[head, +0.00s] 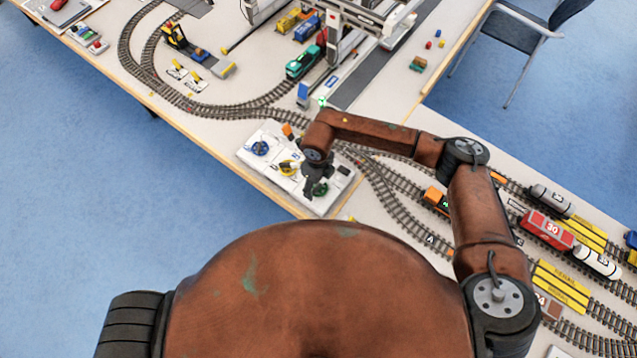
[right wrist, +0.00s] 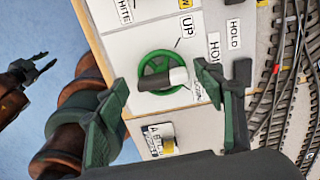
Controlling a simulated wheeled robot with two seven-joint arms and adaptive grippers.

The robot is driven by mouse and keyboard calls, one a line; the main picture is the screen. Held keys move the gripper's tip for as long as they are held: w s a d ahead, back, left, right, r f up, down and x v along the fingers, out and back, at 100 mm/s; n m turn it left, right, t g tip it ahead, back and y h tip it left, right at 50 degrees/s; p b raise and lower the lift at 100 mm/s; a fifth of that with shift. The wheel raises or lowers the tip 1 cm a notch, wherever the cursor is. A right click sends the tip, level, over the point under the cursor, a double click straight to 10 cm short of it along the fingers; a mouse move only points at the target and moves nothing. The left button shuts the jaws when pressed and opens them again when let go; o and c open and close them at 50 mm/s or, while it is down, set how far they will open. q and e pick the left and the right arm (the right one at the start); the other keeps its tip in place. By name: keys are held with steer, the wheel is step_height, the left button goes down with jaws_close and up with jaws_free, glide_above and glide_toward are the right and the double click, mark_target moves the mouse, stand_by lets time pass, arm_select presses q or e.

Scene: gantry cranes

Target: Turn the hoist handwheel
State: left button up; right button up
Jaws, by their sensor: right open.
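A white control panel (head: 335,180) lies at the table's front edge. It carries a blue wheel (head: 260,148), a yellow wheel (head: 288,168) and a green handwheel (head: 320,189). In the right wrist view the green handwheel (right wrist: 148,66) has a grey-and-white handle (right wrist: 163,80) across it, with an "UP" label beside it. My right gripper (head: 314,184) is over the green wheel's end of the panel. In its wrist view the right gripper (right wrist: 160,86) is open, its green fingers on either side of the handle; contact cannot be told. My left gripper (right wrist: 42,65) shows at the far left, fingers apart and empty.
Model tracks (head: 395,205) run right of the panel, with a red wagon (head: 548,229) and other rolling stock. A white gantry crane (head: 365,20) and a teal locomotive (head: 302,63) stand behind. Open blue floor (head: 130,220) lies left of the table.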

steer(key=shift+w, duration=0.1)
step_height(320, 180, up, 12)
stand_by(0.5)
